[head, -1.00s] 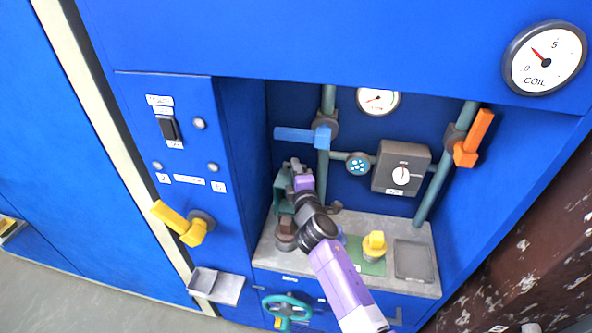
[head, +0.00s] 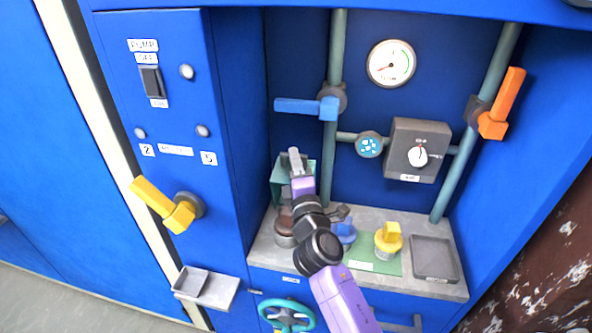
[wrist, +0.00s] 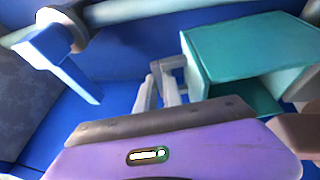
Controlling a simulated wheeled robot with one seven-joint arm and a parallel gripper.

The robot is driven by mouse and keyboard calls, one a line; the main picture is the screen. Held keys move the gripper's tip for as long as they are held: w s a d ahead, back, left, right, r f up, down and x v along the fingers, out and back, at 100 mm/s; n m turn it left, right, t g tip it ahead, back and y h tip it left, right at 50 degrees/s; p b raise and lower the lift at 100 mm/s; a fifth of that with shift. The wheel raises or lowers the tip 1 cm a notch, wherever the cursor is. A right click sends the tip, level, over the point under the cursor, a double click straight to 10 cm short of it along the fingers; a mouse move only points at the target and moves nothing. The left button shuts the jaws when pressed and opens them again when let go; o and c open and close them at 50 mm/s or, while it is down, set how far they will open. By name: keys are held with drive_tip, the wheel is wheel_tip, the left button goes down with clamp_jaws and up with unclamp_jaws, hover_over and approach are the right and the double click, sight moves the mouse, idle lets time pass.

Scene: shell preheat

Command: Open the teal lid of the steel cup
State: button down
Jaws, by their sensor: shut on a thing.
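My gripper (head: 295,160) is at the back left of the grey counter, beside a teal box-like part (head: 281,172). In the wrist view, its pale fingers (wrist: 160,88) are close together at the left edge of this teal part (wrist: 250,50). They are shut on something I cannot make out. The teal part has a flat top and a lower plate with a gap between. No lid clearly on a steel cup shows in teal; my arm hides part of this area.
On the counter (head: 375,277) stand a brown-topped cup (head: 285,235), a blue-topped one (head: 345,234) and a yellow-topped cup (head: 388,242). A shallow tray (head: 434,258) lies at right. A blue lever (head: 300,107) juts out above my gripper, on a vertical pipe (head: 334,60).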

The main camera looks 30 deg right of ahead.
drive_tip(key=shift+s+a+f+b, duration=0.25)
drive_tip(key=shift+a+f+b, duration=0.1)
drive_tip(key=shift+b, duration=0.3)
drive_tip(key=shift+s+a+r, duration=0.1)
drive_tip(key=shift+r, duration=0.1)
drive_tip(key=c, duration=1.5)
unclamp_jaws()
drive_tip(key=shift+b+v, duration=0.8)
drive_tip(key=shift+v, duration=3.05)
drive_tip(key=shift+f, duration=0.15)
